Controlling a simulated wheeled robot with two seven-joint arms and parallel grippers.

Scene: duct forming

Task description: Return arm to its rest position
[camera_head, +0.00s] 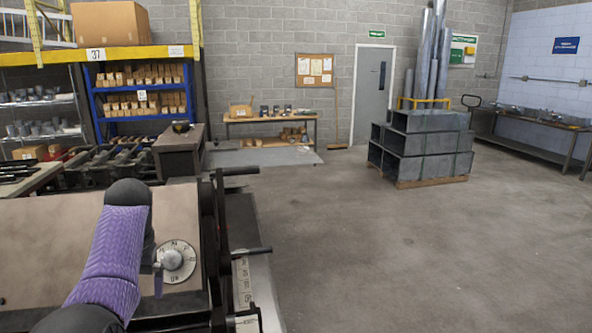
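My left arm, with a purple sleeve and black joints, comes in from the lower left and reaches over the tan sheet surface (40,235) of a machine. Its end, where my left gripper (158,264) is, is small and partly hidden behind the arm. It is just left of a round silver dial (178,261) with dark markings. I cannot tell whether it touches the dial or whether its fingers are open or shut. My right arm and gripper are not in view.
Black levers (250,250) stick out from the machine's right side, above a ruler-like scale (244,285). Open concrete floor (400,250) lies to the right. Stacked grey ducts (430,143) stand on a pallet. A workbench (270,121) and blue shelves (143,101) are at the back.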

